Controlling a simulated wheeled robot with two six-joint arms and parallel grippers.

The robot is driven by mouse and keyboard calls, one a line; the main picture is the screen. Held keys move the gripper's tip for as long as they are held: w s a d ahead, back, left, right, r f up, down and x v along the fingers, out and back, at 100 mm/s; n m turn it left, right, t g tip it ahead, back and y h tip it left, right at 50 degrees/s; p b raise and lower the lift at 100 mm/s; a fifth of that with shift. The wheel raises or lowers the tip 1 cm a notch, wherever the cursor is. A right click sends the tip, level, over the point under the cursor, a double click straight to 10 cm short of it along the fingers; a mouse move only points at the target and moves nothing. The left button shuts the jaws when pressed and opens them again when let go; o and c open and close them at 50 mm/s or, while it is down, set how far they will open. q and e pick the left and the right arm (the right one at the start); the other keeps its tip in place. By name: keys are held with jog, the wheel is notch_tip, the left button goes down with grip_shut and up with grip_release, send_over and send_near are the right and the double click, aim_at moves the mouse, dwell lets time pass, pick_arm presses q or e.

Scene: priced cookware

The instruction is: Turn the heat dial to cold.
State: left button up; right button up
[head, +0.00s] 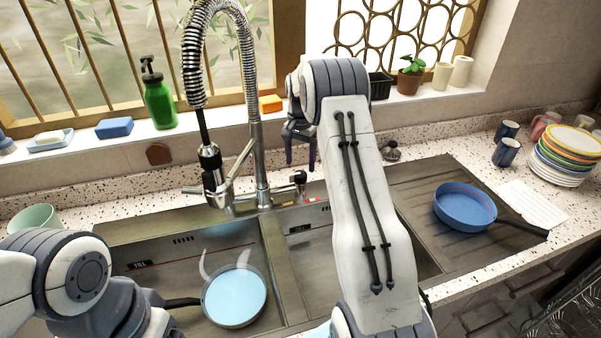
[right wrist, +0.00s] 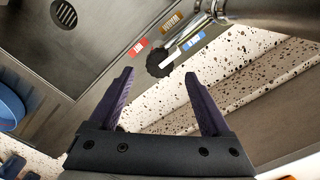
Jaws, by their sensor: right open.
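The heat dial is a small dark knob (head: 299,178) on the right side of the faucet (head: 262,190), behind the sink. In the right wrist view the black dial (right wrist: 157,64) has a white bar beside it and red (right wrist: 138,48), brown (right wrist: 171,25) and blue (right wrist: 193,41) labels around it; the exact setting is hard to read. My right gripper (head: 301,150) is open and empty, with its fingers pointing down above the dial in the head view. The open fingers (right wrist: 160,100) show in the right wrist view, apart from the dial. My left gripper is not visible.
A double sink (head: 275,262) holds a pan (head: 235,297) with steam-like wisps in its left basin. A blue pan (head: 465,207) sits on the drainboard at right. A green bottle (head: 159,103) and a small plant (head: 411,76) stand on the sill.

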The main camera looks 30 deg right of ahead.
aim_at(300, 173)
notch_tip(300, 173, up, 6)
jog(key=shift+f+b, duration=0.1)
jog(key=shift+b, duration=0.2)
dwell(0.3)
